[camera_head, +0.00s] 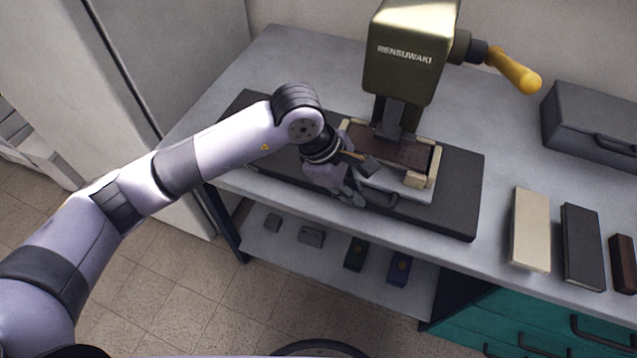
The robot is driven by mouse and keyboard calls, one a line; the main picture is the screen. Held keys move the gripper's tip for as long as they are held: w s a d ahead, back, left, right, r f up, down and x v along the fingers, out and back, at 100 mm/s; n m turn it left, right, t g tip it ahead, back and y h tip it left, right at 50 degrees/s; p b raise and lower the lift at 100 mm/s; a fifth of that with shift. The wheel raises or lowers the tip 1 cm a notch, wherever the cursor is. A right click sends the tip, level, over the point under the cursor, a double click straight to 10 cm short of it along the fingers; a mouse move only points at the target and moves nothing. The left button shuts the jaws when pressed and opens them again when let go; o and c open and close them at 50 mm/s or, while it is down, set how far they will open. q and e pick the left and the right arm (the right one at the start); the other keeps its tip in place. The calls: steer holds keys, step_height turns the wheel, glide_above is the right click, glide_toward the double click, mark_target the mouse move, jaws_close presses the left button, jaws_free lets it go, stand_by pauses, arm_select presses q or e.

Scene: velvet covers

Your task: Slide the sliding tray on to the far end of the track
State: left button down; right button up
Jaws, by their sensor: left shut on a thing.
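The sliding tray (412,205) is a pale plate with cream corner blocks and a dark brown piece lying between them. It sits on the dark track (455,215), right of its middle, under the head of the olive press (413,50). A bare stretch of track shows at the right end, and another at the left end behind my arm. My left gripper (364,184) is at the tray's front left side, shut on the tray, seemingly at its dark front handle. The fingers partly hide the grip and the tray's left part. My right gripper is not in view.
The press has a yellow-handled lever (514,70) at its right. A grey case (595,125), a cream block (530,228) and dark blocks (582,245) lie on the right of the grey table (285,60). Small items stand on the shelf (335,268) below.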

mark_target(380, 203)
arm_select(q)
steer(key=shift+s+d+b, duration=0.25)
steer(key=shift+s+d, duration=0.05)
steer(key=shift+d, duration=0.45)
steer(key=shift+s+d+b, duration=0.25)
steer(key=shift+s+d, duration=0.05)
steer(key=shift+d, duration=0.4)
steer(key=shift+s+d+b, duration=0.25)
steer(key=shift+s+d, duration=0.05)
steer(key=shift+d, duration=0.45)
steer(key=c, duration=1.7)
jaws_free()
steer(key=shift+d, duration=0.2)
steer(key=shift+o, duration=0.3)
steer(key=shift+a, duration=0.1)
steer(key=shift+w+a+r, duration=0.1)
steer(key=shift+r, duration=0.15)
steer(key=v, duration=1.1)
steer(key=shift+r, duration=0.25)
